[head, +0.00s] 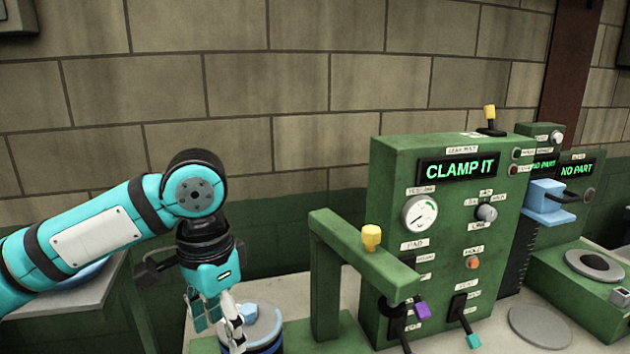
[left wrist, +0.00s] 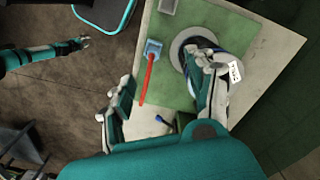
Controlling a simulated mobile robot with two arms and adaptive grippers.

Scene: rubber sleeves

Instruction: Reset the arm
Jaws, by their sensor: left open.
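My left arm is teal and comes in from the left in the head view. Its gripper (head: 218,318) points down, open, beside a blue-rimmed round fixture (head: 264,340) with a light blue piece (head: 250,312) on top. In the left wrist view, the open fingers of the left gripper (left wrist: 166,74) stand wide apart with nothing held between them. The right finger overlaps a grey round plate (left wrist: 180,50) there; whether it touches is unclear. Another teal arm, seemingly my right one, ends in a small gripper (left wrist: 82,42) at the left; its jaws are too small to read.
A green test machine (head: 450,235) reading "CLAMP IT" stands right of the left gripper, with a yellow-knobbed green arm (head: 365,250) in front. Another green station (head: 580,290) reading "NO PART" is further right. The wrist view shows a blue block (left wrist: 153,47) with a red rod (left wrist: 148,80).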

